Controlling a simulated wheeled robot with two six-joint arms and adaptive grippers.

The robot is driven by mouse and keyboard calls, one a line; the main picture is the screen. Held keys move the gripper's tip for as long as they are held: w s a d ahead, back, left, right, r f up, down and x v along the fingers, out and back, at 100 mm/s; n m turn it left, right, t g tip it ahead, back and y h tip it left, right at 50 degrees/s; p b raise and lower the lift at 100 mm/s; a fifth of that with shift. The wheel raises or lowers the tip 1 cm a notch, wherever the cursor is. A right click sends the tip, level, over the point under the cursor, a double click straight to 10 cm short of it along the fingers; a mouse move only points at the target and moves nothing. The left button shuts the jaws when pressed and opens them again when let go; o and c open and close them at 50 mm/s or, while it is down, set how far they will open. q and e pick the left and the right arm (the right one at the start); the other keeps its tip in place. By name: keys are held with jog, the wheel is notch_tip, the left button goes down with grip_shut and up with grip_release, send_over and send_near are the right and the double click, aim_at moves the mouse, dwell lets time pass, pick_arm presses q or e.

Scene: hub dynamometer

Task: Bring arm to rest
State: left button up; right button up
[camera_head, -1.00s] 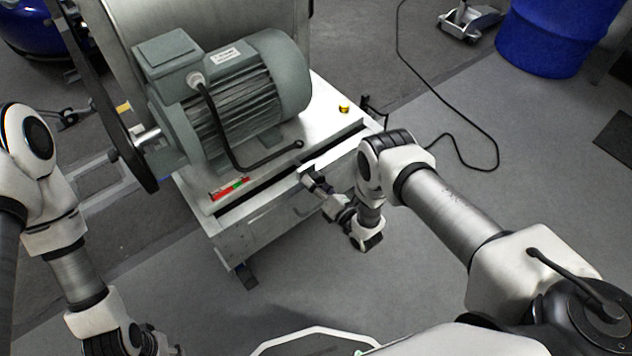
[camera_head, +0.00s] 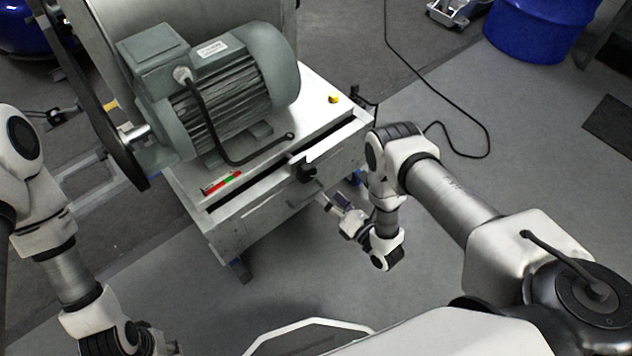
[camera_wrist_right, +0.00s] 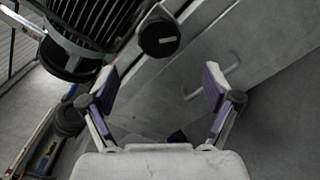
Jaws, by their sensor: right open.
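My right gripper (camera_head: 338,200) is in front of the motor bench, a little below and apart from a black knob (camera_head: 307,172) on its front edge. In the right wrist view the right gripper (camera_wrist_right: 156,85) has its two fingers spread with nothing between them. The knob (camera_wrist_right: 159,36) shows there beyond the fingertips, with a light mark on its face. My left arm comes in at the left edge of the head view; its gripper (camera_head: 165,345) is only partly in view at the bottom, and its jaws cannot be made out.
A grey-green motor (camera_head: 225,90) sits on the white bench (camera_head: 318,113), with a yellow button (camera_head: 333,98) at its far right corner. A black cable (camera_head: 440,95) lies on the floor near a blue drum (camera_head: 540,28). The floor to the right is mostly clear.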

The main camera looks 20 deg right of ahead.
jog(key=shift+v, duration=1.15)
